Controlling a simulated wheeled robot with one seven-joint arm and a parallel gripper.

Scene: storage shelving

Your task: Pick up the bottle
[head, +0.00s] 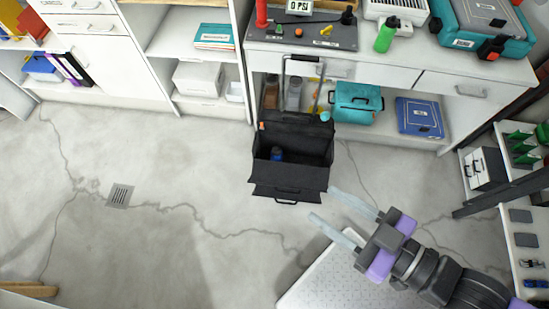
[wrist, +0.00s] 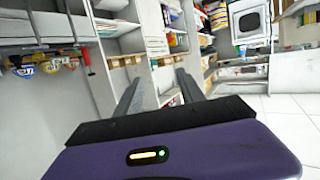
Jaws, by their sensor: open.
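Several bottle-like things show in the head view. A dark bottle with a blue part (head: 277,154) stands inside the open black trolley bag (head: 290,190) on the floor. A green bottle (head: 386,35) stands on the white counter. A clear bottle (head: 294,94) stands on the shelf behind the bag's handle. My gripper (head: 323,204) is open and empty, its two long pale fingers pointing left toward the bag's front right side, apart from the bottles. In the wrist view my gripper (wrist: 161,75) has wide-apart fingers with nothing between them. No bottle is clearly identifiable there.
The white counter (head: 390,75) runs behind the bag, with a teal box (head: 355,102) and a blue case (head: 419,117) beneath it. A dark-framed rack (head: 507,160) stands at right. The grey floor left of the bag is clear around a drain (head: 119,196).

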